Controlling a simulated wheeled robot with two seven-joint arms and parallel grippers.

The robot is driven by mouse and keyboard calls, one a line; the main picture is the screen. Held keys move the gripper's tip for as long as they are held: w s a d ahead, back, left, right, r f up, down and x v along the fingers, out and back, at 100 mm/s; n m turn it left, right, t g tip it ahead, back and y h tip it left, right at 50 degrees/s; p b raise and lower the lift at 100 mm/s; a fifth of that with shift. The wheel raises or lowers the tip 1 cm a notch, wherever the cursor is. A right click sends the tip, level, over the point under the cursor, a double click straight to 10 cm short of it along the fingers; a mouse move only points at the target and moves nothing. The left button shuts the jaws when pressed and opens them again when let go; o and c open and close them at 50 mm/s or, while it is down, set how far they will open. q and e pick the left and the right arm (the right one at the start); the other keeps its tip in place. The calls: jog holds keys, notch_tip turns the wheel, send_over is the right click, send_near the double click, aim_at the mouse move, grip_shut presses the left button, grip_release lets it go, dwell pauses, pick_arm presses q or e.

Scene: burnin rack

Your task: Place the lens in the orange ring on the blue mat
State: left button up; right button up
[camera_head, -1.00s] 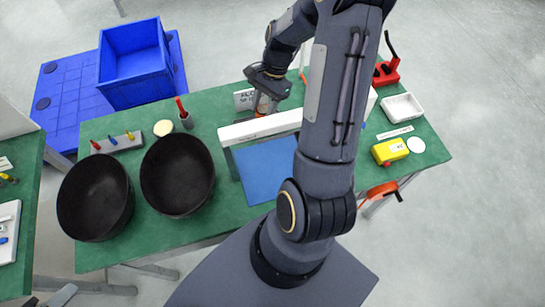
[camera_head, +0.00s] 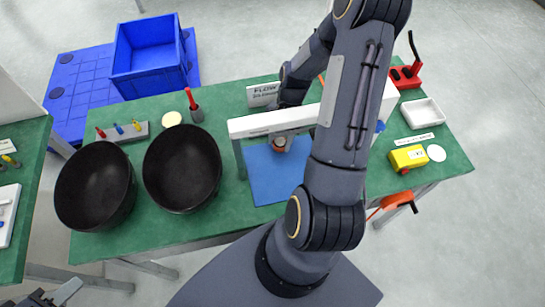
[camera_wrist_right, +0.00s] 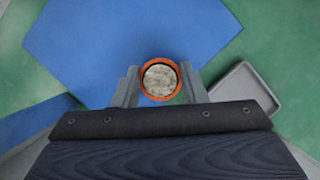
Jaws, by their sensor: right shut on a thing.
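The lens in the orange ring (camera_wrist_right: 161,80) is between the fingers of my right gripper (camera_wrist_right: 160,88), its round, speckled pale face inside the orange rim. In the head view the lens (camera_head: 279,144) shows just below the white bar, over the back part of the blue mat (camera_head: 268,182). My right gripper (camera_head: 281,139) is shut on it and reaches under the bar from behind. The mat also shows in the wrist view (camera_wrist_right: 125,35). I cannot tell whether the lens touches the mat. My left gripper (camera_head: 58,294) is at the lower left edge, away from the table; its jaws are unclear.
A white bar (camera_head: 255,125) on legs spans the mat's back. Two black bowls (camera_head: 182,168) stand left of it. A sign (camera_head: 262,94) stands behind. A yellow box (camera_head: 409,157) and white tray (camera_head: 423,113) are at right. A grey tray (camera_wrist_right: 243,88) shows in the wrist view.

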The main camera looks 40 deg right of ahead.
aim_at(270, 165)
jog(key=shift+s+a+r, duration=0.1)
jog(key=shift+s+a, duration=0.25)
jog(key=shift+a, duration=0.5)
jog(key=a, duration=0.1)
jog(key=s+a, duration=0.1)
jog(key=a, duration=0.1)
jog(key=shift+s+a, duration=0.15)
jog(key=shift+f+b, duration=0.65)
jog(key=shift+b, duration=0.05)
jog(key=shift+f, duration=0.2)
jog(key=o, duration=0.9)
jog(key=shift+o, duration=0.2)
jog(key=shift+r, duration=0.2)
